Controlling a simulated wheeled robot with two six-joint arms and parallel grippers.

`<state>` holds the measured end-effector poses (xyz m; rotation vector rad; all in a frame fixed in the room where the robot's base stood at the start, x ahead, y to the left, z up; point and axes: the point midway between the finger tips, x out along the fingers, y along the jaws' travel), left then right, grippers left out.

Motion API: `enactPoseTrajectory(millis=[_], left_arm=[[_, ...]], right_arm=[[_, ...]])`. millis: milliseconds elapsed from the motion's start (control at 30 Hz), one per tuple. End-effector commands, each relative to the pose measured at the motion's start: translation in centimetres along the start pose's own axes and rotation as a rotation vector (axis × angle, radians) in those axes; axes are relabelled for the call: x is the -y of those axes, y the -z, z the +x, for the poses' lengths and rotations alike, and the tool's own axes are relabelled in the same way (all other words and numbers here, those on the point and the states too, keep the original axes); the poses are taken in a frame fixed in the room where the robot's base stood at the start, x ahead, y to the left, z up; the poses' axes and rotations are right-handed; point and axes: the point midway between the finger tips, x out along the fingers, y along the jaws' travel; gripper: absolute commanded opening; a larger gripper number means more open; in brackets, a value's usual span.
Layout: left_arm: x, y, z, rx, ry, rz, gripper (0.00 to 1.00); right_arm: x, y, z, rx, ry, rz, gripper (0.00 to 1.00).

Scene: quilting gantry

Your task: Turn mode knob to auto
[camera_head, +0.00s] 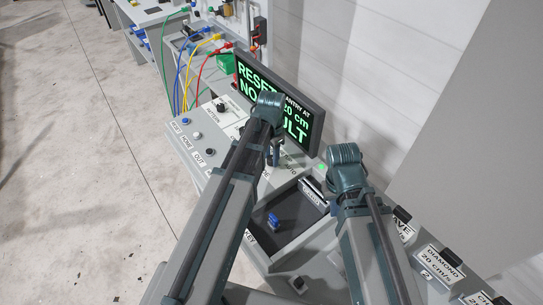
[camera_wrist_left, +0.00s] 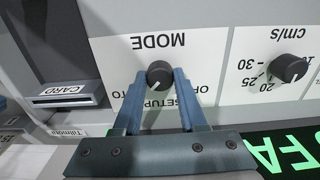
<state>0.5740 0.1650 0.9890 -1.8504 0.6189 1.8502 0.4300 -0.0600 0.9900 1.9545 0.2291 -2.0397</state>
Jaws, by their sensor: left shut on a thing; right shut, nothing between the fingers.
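The mode knob (camera_wrist_left: 159,74) is a dark round knob on a white panel under the label MODE, upside down in the left wrist view. A pale mark shows on its face near the SETUP side. My left gripper (camera_wrist_left: 157,77) is shut on the knob, one finger on each side. The SETUP label (camera_wrist_left: 160,106) shows between the fingers; the other position labels are partly covered. In the head view my left gripper (camera_head: 273,154) is over the console and hides the knob. My right gripper (camera_head: 346,172) is over the console's right side, apart from the knob; its fingertips are hard to make out.
A second knob (camera_wrist_left: 289,67) with a cm/s scale sits beside the mode knob. A card slot (camera_wrist_left: 68,94) is on the other side. A screen (camera_head: 300,120) stands behind the console. A dark tray (camera_head: 290,222) holds a blue item (camera_head: 273,220).

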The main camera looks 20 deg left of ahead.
Motion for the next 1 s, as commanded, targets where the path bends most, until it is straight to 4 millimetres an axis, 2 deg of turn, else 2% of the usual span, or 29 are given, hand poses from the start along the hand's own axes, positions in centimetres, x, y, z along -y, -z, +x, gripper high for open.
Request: enactPoseTrajectory(millis=[600,633,700,767,1000], left_arm=[[-0.02,-0.02,0.01,0.0,0.0,0.033,0.0],[-0.02,-0.02,0.01,0.0,0.0,0.033,0.46],[-0.02,-0.02,0.01,0.0,0.0,0.033,0.59],[-0.02,-0.01,0.01,0.0,0.0,0.033,0.7],[0.0,0.0,0.0,0.0,0.0,0.032,0.71]], right_arm=[[0.0,0.0,0.01,0.0,0.0,0.0,0.0],[0.0,0.0,0.01,0.0,0.0,0.0,0.0],[0.0,0.0,0.01,0.0,0.0,0.0,0.0],[0.0,0.0,0.01,0.0,0.0,0.0,0.0],[0.0,0.0,0.0,0.0,0.0,0.0,0.0]])
